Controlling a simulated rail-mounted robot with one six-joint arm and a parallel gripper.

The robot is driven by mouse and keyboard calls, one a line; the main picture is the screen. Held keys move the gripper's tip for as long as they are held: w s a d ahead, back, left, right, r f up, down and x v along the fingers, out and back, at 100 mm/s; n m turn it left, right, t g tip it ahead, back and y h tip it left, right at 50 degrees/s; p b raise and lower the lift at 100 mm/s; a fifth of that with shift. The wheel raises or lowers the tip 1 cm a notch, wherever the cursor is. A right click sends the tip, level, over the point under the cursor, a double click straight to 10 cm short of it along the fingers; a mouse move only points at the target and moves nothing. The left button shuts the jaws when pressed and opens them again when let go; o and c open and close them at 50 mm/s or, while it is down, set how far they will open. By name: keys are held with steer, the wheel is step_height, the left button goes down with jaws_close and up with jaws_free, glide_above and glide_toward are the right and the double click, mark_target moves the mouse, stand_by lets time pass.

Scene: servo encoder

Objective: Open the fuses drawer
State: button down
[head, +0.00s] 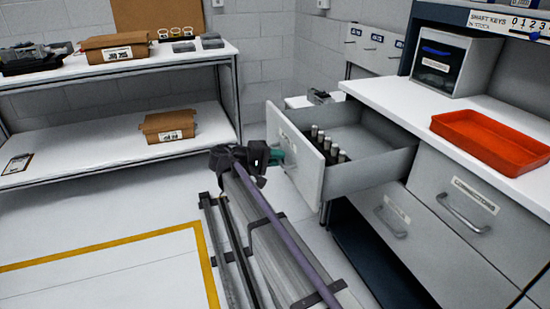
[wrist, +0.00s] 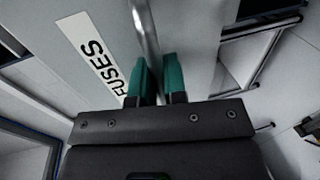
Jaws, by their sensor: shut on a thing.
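The fuses drawer (head: 386,163) stands pulled out from the cabinet in the head view. Several dark cylinders with pale tops (head: 328,146) stand inside it, near its front. In the wrist view its front carries a white label reading FUSES (wrist: 92,62) beside a metal bar handle (wrist: 146,40). My gripper (wrist: 156,75) has two green fingers, one on each side of the handle, and is shut on it. In the head view my gripper (head: 277,156) is at the outer face of the drawer front, and the handle is mostly hidden there.
Two shut drawers with bar handles (head: 465,213) are in the cabinet at right. A red tray (head: 492,141) and a grey bin (head: 455,64) stand on the white worktop. A shelf (head: 105,146) with boxes stands at left. Open floor lies in front of it.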

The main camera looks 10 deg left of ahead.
steer(key=c, duration=1.2)
jaws_free()
steer(key=p+v, duration=0.2)
steer(key=v, duration=0.8)
steer(key=shift+s+a, duration=0.15)
steer(key=shift+a, duration=0.25)
